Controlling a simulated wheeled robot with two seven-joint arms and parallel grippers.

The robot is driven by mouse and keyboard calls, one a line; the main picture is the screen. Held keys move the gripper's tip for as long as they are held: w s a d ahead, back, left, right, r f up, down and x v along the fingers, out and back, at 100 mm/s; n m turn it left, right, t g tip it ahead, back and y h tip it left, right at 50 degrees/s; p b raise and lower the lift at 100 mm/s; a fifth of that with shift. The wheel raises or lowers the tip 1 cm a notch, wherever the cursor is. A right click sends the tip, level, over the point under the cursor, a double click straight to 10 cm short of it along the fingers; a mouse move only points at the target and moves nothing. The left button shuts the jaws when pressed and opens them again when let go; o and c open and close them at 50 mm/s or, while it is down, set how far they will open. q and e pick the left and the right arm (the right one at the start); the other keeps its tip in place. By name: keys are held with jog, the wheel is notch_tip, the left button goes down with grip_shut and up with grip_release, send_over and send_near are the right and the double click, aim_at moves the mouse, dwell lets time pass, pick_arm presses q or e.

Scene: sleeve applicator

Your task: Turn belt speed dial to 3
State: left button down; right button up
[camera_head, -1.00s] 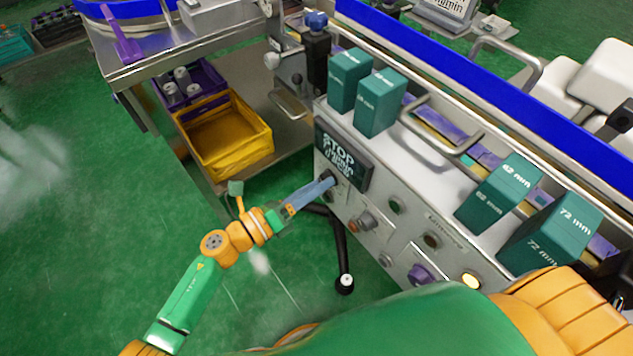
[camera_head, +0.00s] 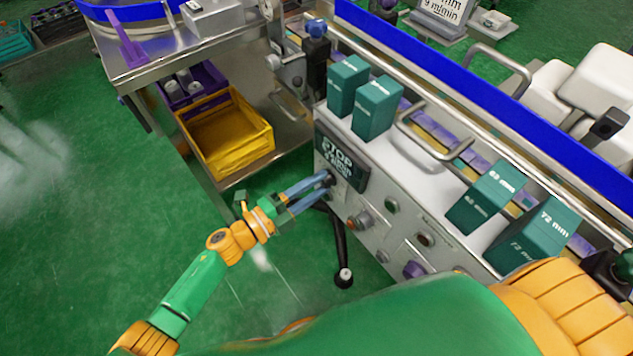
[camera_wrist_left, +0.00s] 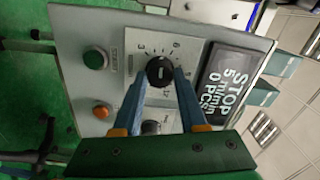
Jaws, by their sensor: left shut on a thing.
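The belt speed dial is a round black knob (camera_wrist_left: 160,71) on a pale plate with printed numbers, a 3 among them, on the control panel. In the wrist view my left gripper (camera_wrist_left: 161,84) has one blue finger on each side of the knob and is shut on it. A pale mark shows on the knob's face; its exact setting is hard to read. In the head view the left gripper (camera_head: 326,181) reaches the panel just below the display, with the fingers largely covering the dial. My right gripper is not in view.
The dark display (camera_wrist_left: 227,82) beside the dial reads STOP, with a m/min line. A green button (camera_wrist_left: 95,59), an orange knob (camera_wrist_left: 102,110) and a second black knob (camera_wrist_left: 151,127) sit close by. Teal blocks (camera_head: 377,108) stand on the machine top. A yellow crate (camera_head: 228,139) is left.

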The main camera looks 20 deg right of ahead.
pick_arm(q)
jog(key=n, duration=0.4)
jog(key=shift+p, duration=0.4)
jog(key=shift+n+p, duration=0.3)
jog(key=shift+n, duration=2.2)
jog(key=shift+c, duration=2.2)
grip_release()
jog(key=p+v, duration=0.1)
jog(key=v, duration=0.6)
